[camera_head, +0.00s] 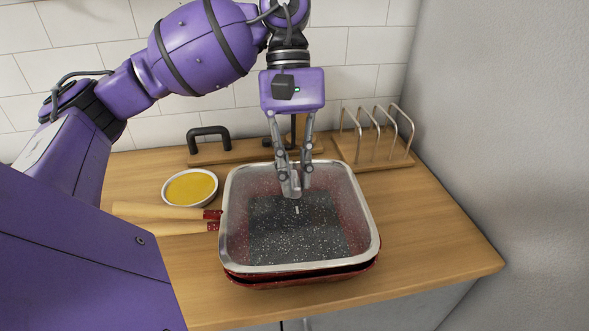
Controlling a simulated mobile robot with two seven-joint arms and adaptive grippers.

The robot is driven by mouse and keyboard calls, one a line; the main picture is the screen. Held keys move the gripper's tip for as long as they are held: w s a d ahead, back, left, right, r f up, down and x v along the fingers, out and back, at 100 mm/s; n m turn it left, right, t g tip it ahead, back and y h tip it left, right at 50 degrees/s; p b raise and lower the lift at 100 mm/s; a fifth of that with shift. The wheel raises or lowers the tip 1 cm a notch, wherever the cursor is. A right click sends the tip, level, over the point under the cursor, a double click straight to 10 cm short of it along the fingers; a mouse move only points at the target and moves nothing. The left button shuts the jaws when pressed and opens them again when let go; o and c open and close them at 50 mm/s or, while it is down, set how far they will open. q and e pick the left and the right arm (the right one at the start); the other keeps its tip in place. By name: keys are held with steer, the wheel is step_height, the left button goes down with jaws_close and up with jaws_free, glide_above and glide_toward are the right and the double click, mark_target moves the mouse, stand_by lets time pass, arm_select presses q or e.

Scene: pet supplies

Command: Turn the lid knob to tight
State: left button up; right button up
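A square pan (298,280) with dark red sides and two light wooden handles stands on the wooden counter. A see-through lid (355,255) with a pale metal rim lies on it, with a small pale mark on its middle. My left gripper (296,186) comes down from above, its fingertips close together at the lid's middle. The lid knob is not clearly visible; the fingertips cover that spot. I cannot tell whether they grip it. My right gripper is not in view.
A white bowl of yellow contents (190,188) stands left of the pan, behind the handles (160,212). A wooden board with a black handle (208,137) and a wire rack (375,133) stand along the tiled wall. A grey wall bounds the right; the counter's right front is clear.

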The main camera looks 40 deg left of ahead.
arm_select(q)
steer(key=shift+o, duration=1)
steer(key=v, duration=1.2)
